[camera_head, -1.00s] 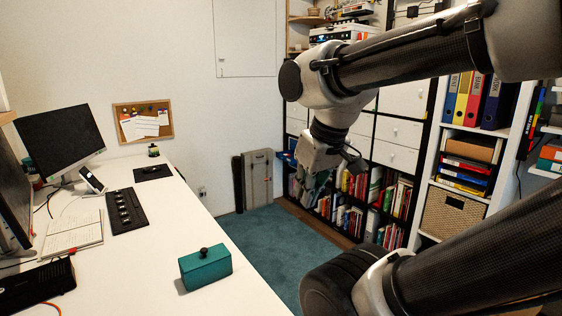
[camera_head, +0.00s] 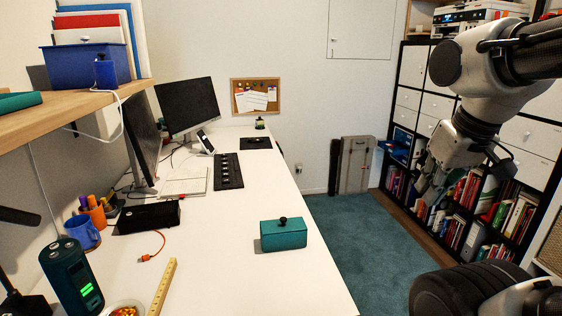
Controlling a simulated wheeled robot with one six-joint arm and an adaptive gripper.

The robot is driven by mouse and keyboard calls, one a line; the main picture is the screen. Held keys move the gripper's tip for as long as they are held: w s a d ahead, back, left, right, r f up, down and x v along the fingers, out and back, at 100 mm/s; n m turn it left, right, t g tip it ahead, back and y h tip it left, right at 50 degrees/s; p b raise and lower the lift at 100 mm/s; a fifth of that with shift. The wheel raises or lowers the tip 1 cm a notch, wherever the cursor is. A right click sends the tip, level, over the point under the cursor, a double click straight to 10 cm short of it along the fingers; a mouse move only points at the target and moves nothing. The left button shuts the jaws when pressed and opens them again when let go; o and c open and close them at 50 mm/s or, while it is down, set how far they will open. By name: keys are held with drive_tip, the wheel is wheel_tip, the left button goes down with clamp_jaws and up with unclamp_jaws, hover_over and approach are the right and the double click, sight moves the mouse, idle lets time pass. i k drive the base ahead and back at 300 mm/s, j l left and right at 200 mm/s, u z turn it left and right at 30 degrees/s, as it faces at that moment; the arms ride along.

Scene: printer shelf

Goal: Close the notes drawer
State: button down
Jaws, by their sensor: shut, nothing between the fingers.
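The tall black-framed shelf unit (camera_head: 402,78) stands at the right, with white drawer and door fronts above and rows of books below. No label is readable, so I cannot tell for sure which front is the notes drawer. A blue open-looking part (camera_head: 396,149) juts out at the unit's far left end, with something blue in the compartment behind it. My gripper (camera_head: 427,186) is shut and empty. It points down in front of the unit, to the right of the blue part in the picture, and hides some books and drawer fronts.
The white desk (camera_head: 225,270) fills the left and middle, with a teal knobbed box (camera_head: 284,236) near its edge. A grey folded case (camera_head: 356,165) leans on the back wall. The teal carpet (camera_head: 350,230) between desk and shelf unit is clear.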

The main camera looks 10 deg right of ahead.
sight(399, 149)
drive_tip(key=l, duration=0.5)
drive_tip(key=k+l, duration=0.15)
drive_tip(key=l, duration=0.8)
drive_tip(key=i+l, duration=0.2)
drive_tip(key=l, duration=0.15)
drive_tip(key=i+l, duration=0.2)
drive_tip(key=l, duration=0.15)
drive_tip(key=i+l, duration=0.2)
drive_tip(key=l, duration=0.15)
drive_tip(key=i+l, duration=0.2)
drive_tip(key=i, duration=0.35)
drive_tip(key=i+l, duration=0.15)
drive_tip(key=i, duration=0.45)
drive_tip(key=i+l, duration=0.2)
drive_tip(key=i, duration=0.35)
drive_tip(key=i+l, duration=0.2)
drive_tip(key=i, duration=0.4)
drive_tip(key=i+l, duration=0.2)
drive_tip(key=i, duration=0.35)
drive_tip(key=i+l, duration=0.2)
drive_tip(key=i, duration=0.35)
drive_tip(key=i+l, duration=0.4)
drive_tip(key=i+z, duration=0.05)
drive_tip(key=i, duration=0.05)
